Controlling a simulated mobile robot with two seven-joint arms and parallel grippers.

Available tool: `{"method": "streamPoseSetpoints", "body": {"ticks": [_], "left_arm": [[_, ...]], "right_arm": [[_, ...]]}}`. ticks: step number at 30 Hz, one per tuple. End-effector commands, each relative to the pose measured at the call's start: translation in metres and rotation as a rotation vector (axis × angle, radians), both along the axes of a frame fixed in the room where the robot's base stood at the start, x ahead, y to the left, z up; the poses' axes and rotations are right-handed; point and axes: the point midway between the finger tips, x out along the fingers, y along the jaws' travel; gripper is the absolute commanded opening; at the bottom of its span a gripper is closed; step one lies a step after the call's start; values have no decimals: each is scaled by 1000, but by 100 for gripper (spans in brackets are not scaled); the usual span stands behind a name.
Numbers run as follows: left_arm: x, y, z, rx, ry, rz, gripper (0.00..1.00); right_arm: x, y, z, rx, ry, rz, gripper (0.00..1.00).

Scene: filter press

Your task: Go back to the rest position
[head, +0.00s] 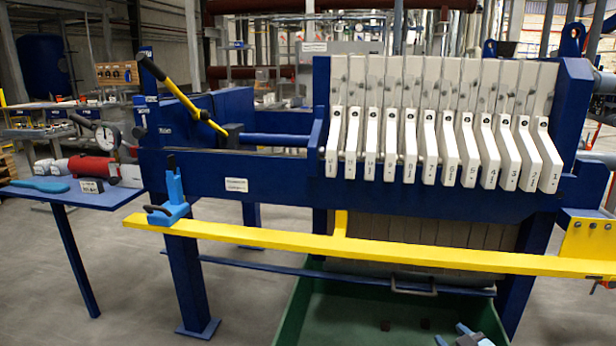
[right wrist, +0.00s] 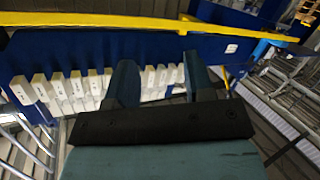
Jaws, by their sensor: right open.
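My right gripper (head: 452,334) shows at the bottom edge of the head view, right of centre, in front of the filter press (head: 280,190) and over the green tray. In the right wrist view the two fingers of my right gripper (right wrist: 160,80) stand apart with nothing between them. The press's white plate handles (right wrist: 70,88) lie beyond the fingers and appear clear of them. My left gripper is not in view.
A yellow rail (head: 290,240) runs across the press front, with a blue sliding bracket (head: 172,205) at its left. The green tray (head: 300,310) lies below. A blue side table (head: 60,194) holds tools at left. Floor is clear at lower left.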

Motion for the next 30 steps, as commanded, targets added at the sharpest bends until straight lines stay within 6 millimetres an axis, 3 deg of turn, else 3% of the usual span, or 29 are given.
{"method": "streamPoseSetpoints", "body": {"ticks": [1,6,9,15,19,21,30], "left_arm": [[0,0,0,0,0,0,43],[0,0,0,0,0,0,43],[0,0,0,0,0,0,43],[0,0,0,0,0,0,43],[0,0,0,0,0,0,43],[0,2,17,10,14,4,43],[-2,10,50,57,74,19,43]], "right_arm": [[-30,30,-14,44,24,33,48],[-122,110,-27,191,78,111,48],[-167,142,-21,271,100,132,48],[-232,179,1,402,131,144,48],[-265,192,21,477,144,136,48],[-261,190,36,459,154,131,48],[-263,181,68,415,212,99,48]]}}
